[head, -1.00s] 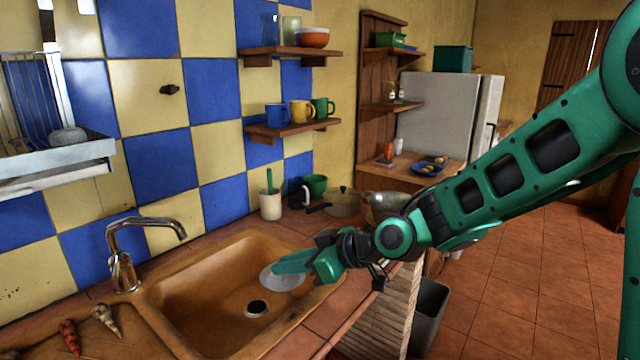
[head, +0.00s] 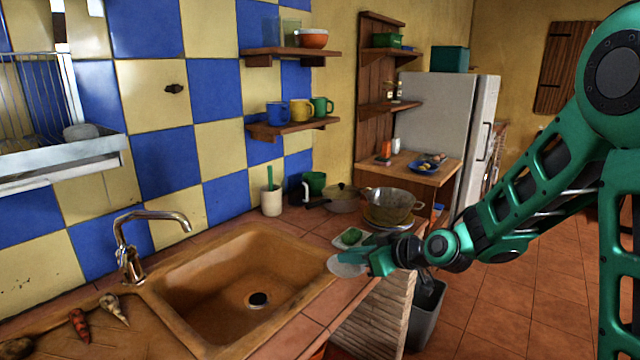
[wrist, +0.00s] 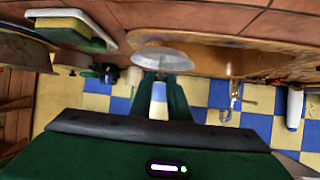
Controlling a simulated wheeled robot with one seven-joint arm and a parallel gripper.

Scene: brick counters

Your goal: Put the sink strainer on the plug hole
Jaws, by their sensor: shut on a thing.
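The sink strainer, a pale shallow disc (head: 345,267), is held at the tip of my gripper (head: 370,263). In the wrist view the strainer (wrist: 162,60) shows as a greyish dish between the fingertips. My gripper is shut on it, and the fingers hide part of its edge. In the head view the strainer appears over the counter's front edge, to the right of the basin. The dark plug hole (head: 257,300) is uncovered in the floor of the brown sink (head: 200,272), left of my gripper and apart from it.
A metal tap (head: 128,250) stands at the sink's back left. A small tray with a green item (head: 350,237), stacked bowls (head: 390,203) and a lidded pan (head: 343,198) stand behind my gripper. Vegetables lie on the drainboard (head: 130,335). A bin (head: 427,310) stands on the floor.

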